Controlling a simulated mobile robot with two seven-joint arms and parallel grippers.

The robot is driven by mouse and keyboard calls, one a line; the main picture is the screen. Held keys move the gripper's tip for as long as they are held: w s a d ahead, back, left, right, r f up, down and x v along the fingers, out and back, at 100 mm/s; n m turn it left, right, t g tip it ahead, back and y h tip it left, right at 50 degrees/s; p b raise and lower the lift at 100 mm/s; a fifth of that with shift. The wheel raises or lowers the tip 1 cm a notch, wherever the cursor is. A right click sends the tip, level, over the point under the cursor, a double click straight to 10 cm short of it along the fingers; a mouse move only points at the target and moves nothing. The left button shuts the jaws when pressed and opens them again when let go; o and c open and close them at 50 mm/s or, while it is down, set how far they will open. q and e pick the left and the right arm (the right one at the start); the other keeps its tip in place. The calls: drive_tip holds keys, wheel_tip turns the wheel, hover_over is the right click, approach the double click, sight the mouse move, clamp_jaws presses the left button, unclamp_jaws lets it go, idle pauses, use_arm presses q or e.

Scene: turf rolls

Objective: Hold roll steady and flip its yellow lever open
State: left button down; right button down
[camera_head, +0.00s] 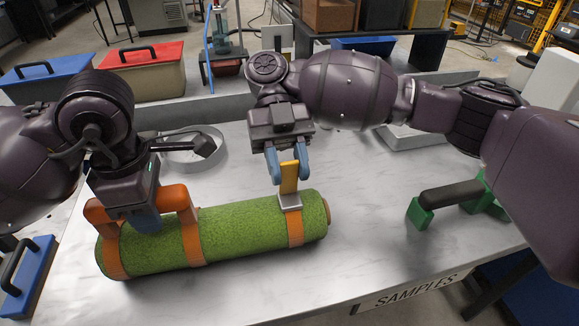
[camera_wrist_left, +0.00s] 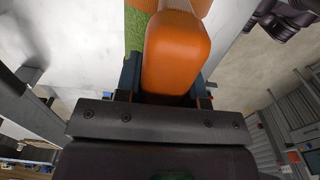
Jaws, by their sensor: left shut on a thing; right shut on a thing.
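A green turf roll (camera_head: 245,230) with orange straps lies on the grey table. An orange handle (camera_head: 172,199) arches over its left part. My left gripper (camera_head: 146,222) is shut on this handle; the left wrist view shows the orange handle (camera_wrist_left: 176,55) between its fingers. A yellow lever (camera_head: 289,178) stands up from a metal buckle (camera_head: 289,202) on the right strap. My right gripper (camera_head: 288,178) is shut on the lever from above. The left fingers partly hide the handle.
A black-handled tool with green ends (camera_head: 450,195) lies on the right of the table. Red (camera_head: 145,75) and blue (camera_head: 45,75) lidded boxes stand at the back left. The front of the table is clear.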

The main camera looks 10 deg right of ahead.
use_arm(q)
drive_tip(key=shift+f, duration=0.35)
use_arm(e)
drive_tip(key=shift+f, duration=0.25)
drive_tip(key=c, duration=0.8)
unclamp_jaws()
drive_tip(key=shift+r, duration=0.1)
drive_tip(key=v, duration=1.2)
